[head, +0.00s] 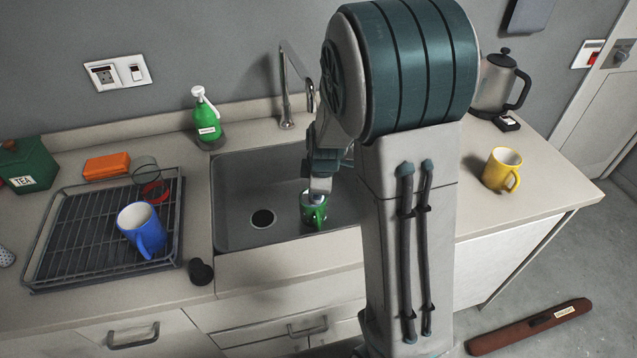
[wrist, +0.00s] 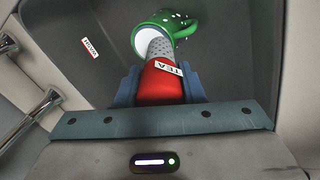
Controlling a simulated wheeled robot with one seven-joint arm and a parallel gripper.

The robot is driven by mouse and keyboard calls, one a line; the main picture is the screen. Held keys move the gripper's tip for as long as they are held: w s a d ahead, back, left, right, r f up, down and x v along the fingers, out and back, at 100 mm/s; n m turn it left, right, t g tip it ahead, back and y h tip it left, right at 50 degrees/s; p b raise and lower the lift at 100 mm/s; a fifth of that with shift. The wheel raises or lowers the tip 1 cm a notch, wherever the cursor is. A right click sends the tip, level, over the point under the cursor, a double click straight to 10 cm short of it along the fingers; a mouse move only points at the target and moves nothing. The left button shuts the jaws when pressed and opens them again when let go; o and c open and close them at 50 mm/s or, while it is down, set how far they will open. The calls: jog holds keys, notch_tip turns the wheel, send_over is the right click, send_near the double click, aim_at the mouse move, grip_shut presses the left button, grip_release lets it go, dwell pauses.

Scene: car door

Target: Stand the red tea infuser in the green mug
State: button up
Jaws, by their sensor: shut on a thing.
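The green mug (head: 314,212) with white dots is in the sink, on its right side. It also shows at the top of the wrist view (wrist: 184,24), its pale mouth turned towards me. The red tea infuser (wrist: 160,85) has a red body marked TEA and a grey perforated end. My gripper (wrist: 160,92) is shut on the red body. The perforated end points to the mug and overlaps its mouth; I cannot tell how far inside it is. In the head view my gripper (head: 319,184) is just above the mug, and the infuser is mostly hidden.
The sink (head: 235,225) walls surround the mug, and the tap (head: 287,90) stands behind. At left is the drying rack (head: 85,245) with a blue mug (head: 142,228). A green soap bottle (head: 207,122) stands behind the sink. A yellow mug (head: 500,169) and kettle (head: 493,88) stand right.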

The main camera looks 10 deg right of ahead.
jog(key=shift+b+x, duration=3.3)
jog(key=shift+x, duration=0.25)
jog(key=o, duration=1.8)
jog(key=shift+o, duration=0.2)
jog(key=shift+p+v, duration=2.75)
jog(key=shift+v, duration=2.3)
